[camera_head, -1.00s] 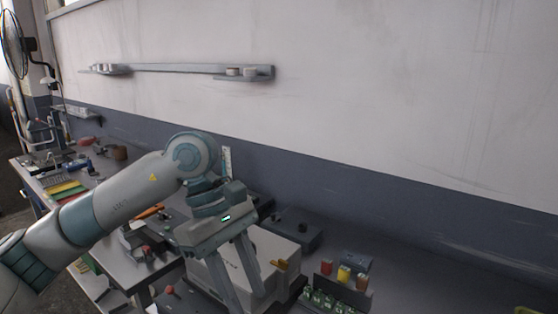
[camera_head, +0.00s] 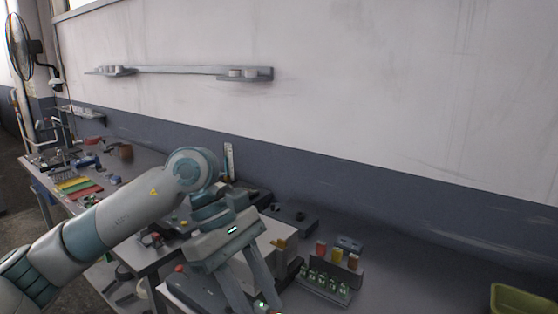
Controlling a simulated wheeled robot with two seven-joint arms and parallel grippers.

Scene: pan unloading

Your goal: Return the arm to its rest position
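My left arm comes in from the left and crosses the lower left of the head view. My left gripper (camera_head: 247,290) points down in front of a white box (camera_head: 276,236) on the bench. Its two fingers are spread apart, and I see nothing between them except a bit of something green near the tips at the bottom edge. The tips are partly cut off. My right arm and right gripper are not in view.
A rack of small green-topped items (camera_head: 325,283) stands right of the gripper, with red and yellow containers behind it. A yellow-green bin (camera_head: 523,299) sits at the lower right. A wall shelf (camera_head: 180,70) hangs above. The bench between rack and bin is clear.

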